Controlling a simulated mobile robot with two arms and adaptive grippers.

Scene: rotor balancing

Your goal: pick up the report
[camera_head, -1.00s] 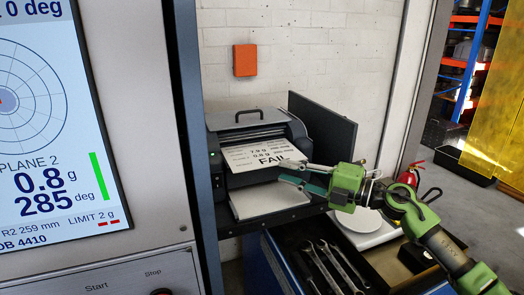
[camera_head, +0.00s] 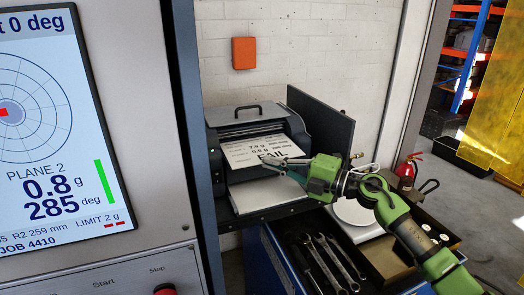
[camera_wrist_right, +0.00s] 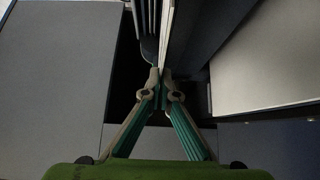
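The report (camera_head: 247,151) is a white printed sheet sticking out of the front of the dark printer (camera_head: 222,142), tilted down toward me. Its lower edge and part of the word "FAIL" are covered by my right gripper (camera_head: 277,163). In the right wrist view the fingertips (camera_wrist_right: 163,73) come together on the thin pale edge of the report (camera_wrist_right: 166,36). My right gripper is shut on the sheet, which still lies against the printer. My left gripper is not in view.
A stack of blank paper (camera_head: 262,196) lies in the tray below the report. An open drawer with several wrenches (camera_head: 335,262) is underneath. The balancing machine's screen (camera_head: 45,130) fills the left side. A fire extinguisher (camera_head: 406,174) stands farther right.

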